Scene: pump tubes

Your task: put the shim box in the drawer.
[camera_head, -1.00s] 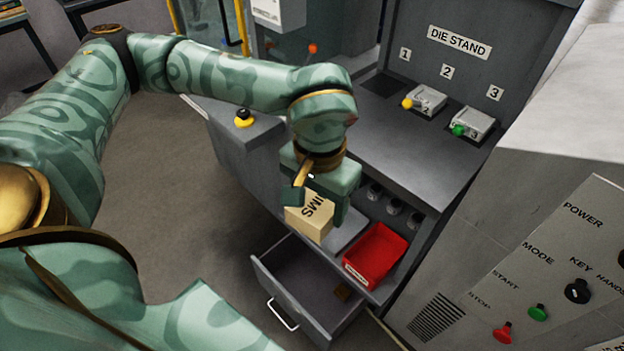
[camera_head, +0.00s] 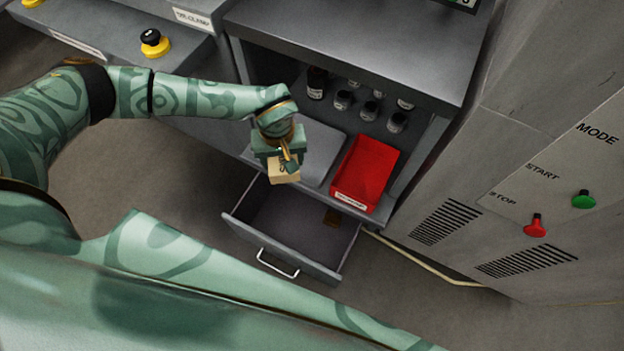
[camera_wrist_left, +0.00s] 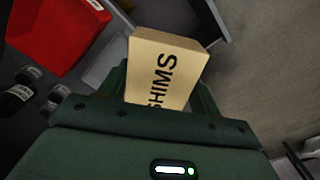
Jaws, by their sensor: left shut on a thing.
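The shim box (camera_head: 284,171) is a small tan box held in my left gripper (camera_head: 283,160). In the left wrist view the box (camera_wrist_left: 165,68) shows the word SHIMS and sits between the two fingers. The drawer (camera_head: 290,228) below the bench is pulled open, with a silver handle at its front. The box is above the drawer's back left part; I cannot tell the exact height. My right gripper is not in view.
A red tray (camera_head: 364,172) stands on the shelf right of my left gripper, beside a grey plate (camera_head: 318,150). Several dark bottles (camera_head: 342,101) stand behind. A grey cabinet with buttons (camera_head: 560,200) is at the right. Open floor lies left of the drawer.

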